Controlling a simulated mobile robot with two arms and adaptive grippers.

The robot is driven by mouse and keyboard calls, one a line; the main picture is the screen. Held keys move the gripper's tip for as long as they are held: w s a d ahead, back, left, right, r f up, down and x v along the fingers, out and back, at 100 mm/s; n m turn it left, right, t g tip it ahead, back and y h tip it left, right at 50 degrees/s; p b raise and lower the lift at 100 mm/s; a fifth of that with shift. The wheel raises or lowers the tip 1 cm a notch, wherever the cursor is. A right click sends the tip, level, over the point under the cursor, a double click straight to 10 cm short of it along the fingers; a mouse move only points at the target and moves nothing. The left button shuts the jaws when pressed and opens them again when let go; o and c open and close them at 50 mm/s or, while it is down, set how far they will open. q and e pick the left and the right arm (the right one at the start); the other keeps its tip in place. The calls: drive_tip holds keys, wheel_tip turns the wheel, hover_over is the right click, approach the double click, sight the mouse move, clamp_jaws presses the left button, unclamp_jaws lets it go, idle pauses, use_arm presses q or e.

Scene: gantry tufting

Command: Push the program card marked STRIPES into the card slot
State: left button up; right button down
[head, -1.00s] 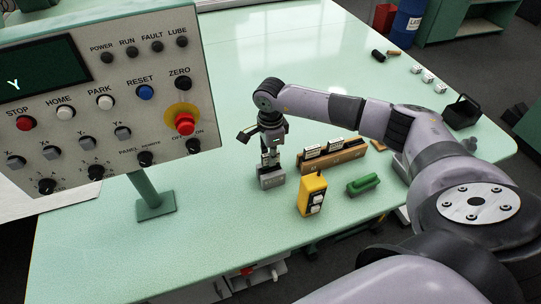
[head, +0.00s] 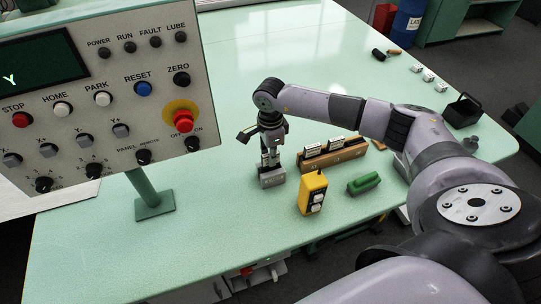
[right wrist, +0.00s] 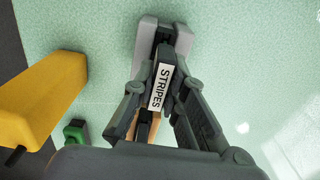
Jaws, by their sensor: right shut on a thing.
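The STRIPES card (right wrist: 160,86) is between the fingers of my right gripper (head: 270,152), which is shut on it. Its white label faces the right wrist camera. The grey card slot block (head: 271,178) stands on the table directly below the gripper in the head view. In the right wrist view the block (right wrist: 151,36) shows a dark slot, and the card's far end lines up with and overlaps it. I cannot tell how deep the card sits. My left gripper is not in view.
A wooden rack (head: 340,157) with other cards stands right of the slot block. The control panel (head: 110,125) rises on the left.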

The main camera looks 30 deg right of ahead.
drive_tip(key=shift+f+b, duration=0.9)
drive_tip(key=shift+f, duration=0.1)
drive_tip(key=c, duration=1.5)
unclamp_jaws()
drive_tip(key=shift+c, duration=0.2)
wheel_tip(320, 180, up, 12)
drive_tip(key=shift+r, duration=0.1)
